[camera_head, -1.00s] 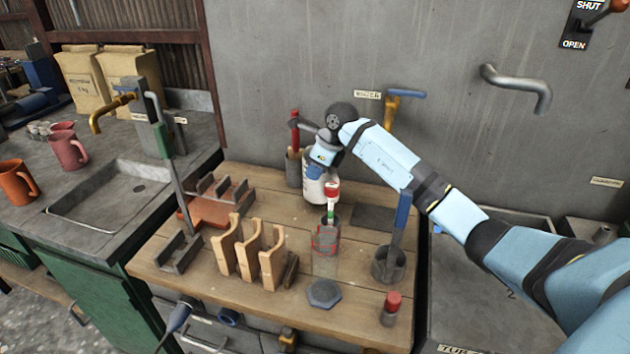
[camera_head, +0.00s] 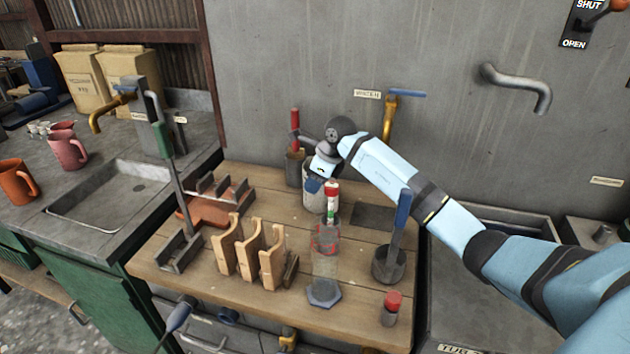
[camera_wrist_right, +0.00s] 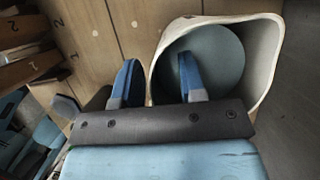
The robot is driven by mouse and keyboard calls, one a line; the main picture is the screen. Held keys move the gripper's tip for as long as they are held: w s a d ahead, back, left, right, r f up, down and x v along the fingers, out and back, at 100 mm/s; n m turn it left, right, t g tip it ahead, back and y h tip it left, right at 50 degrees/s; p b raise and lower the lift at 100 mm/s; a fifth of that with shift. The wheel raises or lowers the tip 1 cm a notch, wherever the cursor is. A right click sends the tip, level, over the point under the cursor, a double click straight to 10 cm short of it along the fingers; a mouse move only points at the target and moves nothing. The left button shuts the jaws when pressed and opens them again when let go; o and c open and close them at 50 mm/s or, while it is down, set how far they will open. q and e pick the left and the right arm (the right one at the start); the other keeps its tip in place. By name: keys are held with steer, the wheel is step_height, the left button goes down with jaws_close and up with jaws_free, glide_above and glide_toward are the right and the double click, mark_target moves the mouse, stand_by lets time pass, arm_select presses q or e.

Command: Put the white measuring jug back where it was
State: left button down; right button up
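The white measuring jug (camera_head: 309,202) stands upright at the back middle of the wooden bench, partly hidden by my right gripper. My right gripper (camera_head: 318,183) is at the jug, pointing down. In the right wrist view, the jug's open mouth (camera_wrist_right: 262,60) shows, and the two blue fingers (camera_wrist_right: 158,80) are apart. One finger is over the mouth and the other is outside the near wall, with a gap between them. The jug's handle is not visible. A dark square mat (camera_head: 373,217) lies bare, right of the jug.
A clear cylinder (camera_head: 325,262) with a red-and-white topped piece stands in front of the jug. A red-handled tool in a holder (camera_head: 295,165) is behind left. A blue-handled tool in a cup (camera_head: 388,268) is at right. Wooden racks (camera_head: 248,250) stand at left.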

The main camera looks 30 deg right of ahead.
steer(key=v, duration=1.2)
steer(key=shift+r, duration=0.1)
